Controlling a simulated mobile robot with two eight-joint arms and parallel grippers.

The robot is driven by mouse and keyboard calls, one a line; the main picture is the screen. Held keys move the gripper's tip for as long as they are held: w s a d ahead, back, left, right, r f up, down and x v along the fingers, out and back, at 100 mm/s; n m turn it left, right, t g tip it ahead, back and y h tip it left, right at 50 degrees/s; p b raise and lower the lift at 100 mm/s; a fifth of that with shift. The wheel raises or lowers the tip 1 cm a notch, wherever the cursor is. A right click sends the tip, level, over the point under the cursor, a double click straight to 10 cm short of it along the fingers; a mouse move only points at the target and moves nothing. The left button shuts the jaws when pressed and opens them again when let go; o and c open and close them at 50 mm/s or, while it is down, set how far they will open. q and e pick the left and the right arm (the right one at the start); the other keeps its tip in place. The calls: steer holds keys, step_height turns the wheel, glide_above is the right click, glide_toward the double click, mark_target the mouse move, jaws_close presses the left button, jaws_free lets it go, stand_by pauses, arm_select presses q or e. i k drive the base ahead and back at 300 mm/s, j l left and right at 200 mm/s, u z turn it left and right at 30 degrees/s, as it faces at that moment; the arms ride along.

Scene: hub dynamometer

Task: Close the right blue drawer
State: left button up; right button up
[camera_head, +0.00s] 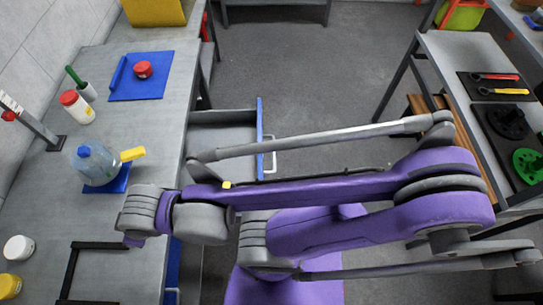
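An open drawer with a blue front (260,132) sticks out from the left workbench over the floor. Its grey inside (222,133) looks empty, and a pale handle (272,153) is on the front's outer face. My purple and grey arm crosses the picture just below the drawer and hides its near side. A second blue drawer front (172,268) shows lower down along the same bench, flush with the bench edge and partly hidden by my arm. I cannot make out any fingertips of either gripper.
The left bench (130,125) holds a blue mat (140,76) with a red-topped item, a white bottle (76,106) and a clear jug (95,163). The floor (320,70) between the benches is clear.

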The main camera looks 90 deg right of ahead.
mark_target(206, 130)
steer(key=k+z, duration=0.6)
steer(key=z, duration=1.75)
steer(key=l, duration=0.1)
